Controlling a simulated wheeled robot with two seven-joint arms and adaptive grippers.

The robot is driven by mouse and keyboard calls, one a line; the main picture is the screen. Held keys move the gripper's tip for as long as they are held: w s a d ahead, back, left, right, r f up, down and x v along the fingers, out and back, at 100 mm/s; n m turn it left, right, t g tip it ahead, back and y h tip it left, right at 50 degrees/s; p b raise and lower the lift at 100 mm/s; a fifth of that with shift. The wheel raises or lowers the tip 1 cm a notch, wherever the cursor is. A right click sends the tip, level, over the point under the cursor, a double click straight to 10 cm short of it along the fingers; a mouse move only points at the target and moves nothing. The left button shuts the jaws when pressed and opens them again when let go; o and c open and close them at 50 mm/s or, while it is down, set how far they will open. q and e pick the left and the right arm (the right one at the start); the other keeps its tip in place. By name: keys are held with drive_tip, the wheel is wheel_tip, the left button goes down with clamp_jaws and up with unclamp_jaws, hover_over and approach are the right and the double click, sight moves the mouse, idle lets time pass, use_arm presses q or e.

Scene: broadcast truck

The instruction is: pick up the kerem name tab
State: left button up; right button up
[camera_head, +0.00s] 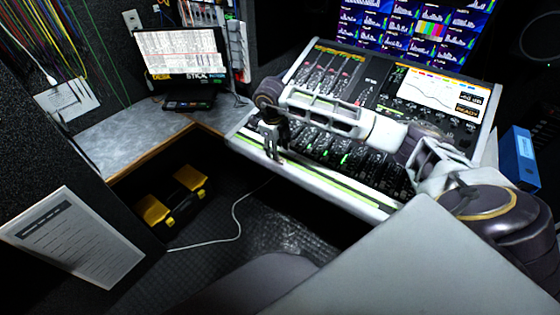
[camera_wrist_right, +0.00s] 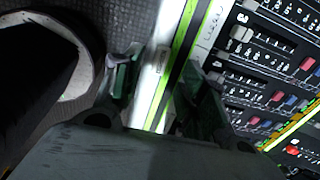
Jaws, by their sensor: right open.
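My right gripper (camera_head: 277,156) is open above the front edge of the mixing console (camera_head: 330,185), toward its left end. In the right wrist view its two fingers (camera_wrist_right: 163,75) stand on either side of the console's white and green front strip (camera_wrist_right: 178,60). Nothing shows held between them. I cannot make out a tab that reads Kerem in either view; small lettering on the pale strip is too small to read. The fingers and palm hide part of the strip. My left gripper is not in view.
A laptop (camera_head: 182,55) stands on the grey corner desk (camera_head: 125,128). A black and yellow toolbox (camera_head: 175,200) and a white cable (camera_head: 236,218) lie on the floor below. A blue box (camera_head: 518,157) stands right of the console. My right arm spans the console's faders.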

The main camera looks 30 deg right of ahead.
drive_tip(key=shift+w+d+f, duration=0.1)
drive_tip(key=shift+d+f, duration=0.1)
drive_tip(key=shift+f, duration=1.1)
drive_tip(key=shift+w+d+f, duration=0.1)
drive_tip(key=shift+d+f, duration=0.1)
drive_tip(key=shift+f, duration=1.05)
drive_tip(key=c, duration=0.9)
